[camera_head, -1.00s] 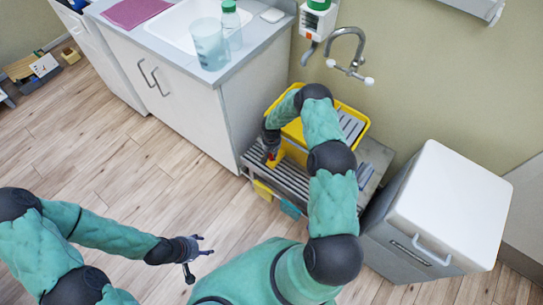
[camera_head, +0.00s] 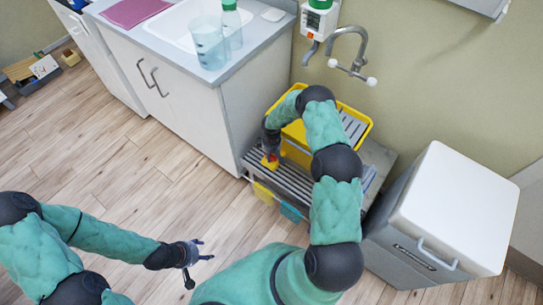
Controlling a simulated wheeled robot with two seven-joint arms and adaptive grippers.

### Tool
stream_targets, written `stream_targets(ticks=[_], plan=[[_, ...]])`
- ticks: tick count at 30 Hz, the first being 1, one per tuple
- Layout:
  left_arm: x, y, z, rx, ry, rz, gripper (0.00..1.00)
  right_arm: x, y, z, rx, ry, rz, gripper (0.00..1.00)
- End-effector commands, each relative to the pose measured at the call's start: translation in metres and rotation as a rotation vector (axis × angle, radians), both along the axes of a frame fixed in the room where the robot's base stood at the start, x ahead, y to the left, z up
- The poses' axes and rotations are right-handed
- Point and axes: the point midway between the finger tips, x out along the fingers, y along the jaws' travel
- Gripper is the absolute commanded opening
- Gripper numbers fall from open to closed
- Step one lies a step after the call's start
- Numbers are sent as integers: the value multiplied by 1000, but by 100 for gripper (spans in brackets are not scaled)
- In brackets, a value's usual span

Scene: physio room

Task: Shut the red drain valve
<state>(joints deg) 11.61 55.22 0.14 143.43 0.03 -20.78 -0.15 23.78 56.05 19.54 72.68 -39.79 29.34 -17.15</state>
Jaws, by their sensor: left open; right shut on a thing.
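The red drain valve (camera_head: 271,156) shows as a small red patch at the lower left of the yellow tub (camera_head: 361,124), with a small yellow part (camera_head: 270,164) just below it. My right gripper (camera_head: 268,150) is at the valve, shut on it. The fingers and wrist hide most of the valve, so the handle's angle cannot be made out. My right arm also covers part of the tub. My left gripper (camera_head: 203,250) is open and empty, over the floor at the lower left, well away from the valve.
The tub stands on a slatted metal rack (camera_head: 292,184) between a white sink cabinet (camera_head: 180,95) and a grey bin with a white lid (camera_head: 460,205). A yellow cloth (camera_head: 263,193) and a teal cloth (camera_head: 290,212) hang at the rack's front. A wall tap (camera_head: 352,68) is above. The wooden floor (camera_head: 130,165) is clear.

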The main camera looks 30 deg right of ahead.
Motion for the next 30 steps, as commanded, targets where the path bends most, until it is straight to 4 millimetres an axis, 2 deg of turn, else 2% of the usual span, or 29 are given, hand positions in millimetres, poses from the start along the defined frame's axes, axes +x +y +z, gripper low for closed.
stream_targets(ticks=[7,21,22,23,24,30], plan=[[0,0,-2,0,0,0,56,-2,0,-2,-1,6,70,0],[0,0,-2,0,0,0,56,-2,2,-2,0,6,83,0],[0,0,-2,0,0,0,56,-2,2,-2,0,6,83,41],[0,0,-2,0,0,0,56,-2,2,-2,0,6,83,49],[0,0,-2,0,0,0,56,-2,2,-2,1,5,82,54],[0,0,-2,0,0,0,56,-1,2,-1,1,3,79,54]])
